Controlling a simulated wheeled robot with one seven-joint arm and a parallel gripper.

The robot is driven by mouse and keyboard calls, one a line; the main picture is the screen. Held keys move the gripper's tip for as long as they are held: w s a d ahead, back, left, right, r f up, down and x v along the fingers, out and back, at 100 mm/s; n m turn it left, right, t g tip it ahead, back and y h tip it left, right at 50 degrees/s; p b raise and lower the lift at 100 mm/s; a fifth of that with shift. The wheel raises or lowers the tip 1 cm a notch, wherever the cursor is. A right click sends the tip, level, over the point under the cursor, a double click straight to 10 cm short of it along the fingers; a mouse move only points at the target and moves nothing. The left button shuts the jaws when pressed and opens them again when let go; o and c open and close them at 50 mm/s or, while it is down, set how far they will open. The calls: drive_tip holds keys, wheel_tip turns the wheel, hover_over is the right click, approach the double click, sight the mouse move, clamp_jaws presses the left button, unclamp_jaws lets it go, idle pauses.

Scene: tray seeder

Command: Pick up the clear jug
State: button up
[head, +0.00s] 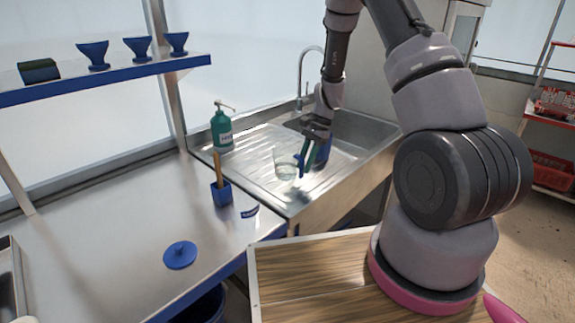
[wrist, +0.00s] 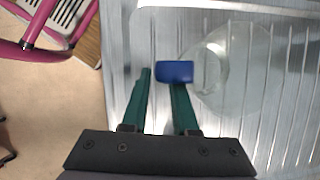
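The clear jug (head: 285,163) stands on the ribbed steel drainboard, left of my gripper. In the wrist view the jug (wrist: 228,70) is a faint see-through round shape, with a blue handle (wrist: 174,71) on its left side. My gripper (head: 308,158) points down beside the jug's right side. In the wrist view its two green fingers (wrist: 158,78) are apart. The handle lies at the right fingertip and reaches partly across the gap. I cannot tell whether finger and handle touch. Nothing is clamped.
A green pump bottle (head: 222,130) stands at the back of the drainboard. The sink basin and tap (head: 302,80) lie behind my gripper. A blue holder (head: 221,193) with a wooden-handled tool and a blue lid (head: 180,255) sit on the left counter. Blue cups stand on the shelf (head: 110,78).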

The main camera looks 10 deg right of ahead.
sight(301, 176)
drive_tip(key=x, duration=0.4)
drive_tip(key=shift+s, duration=0.1)
clamp_jaws()
idle(1.3)
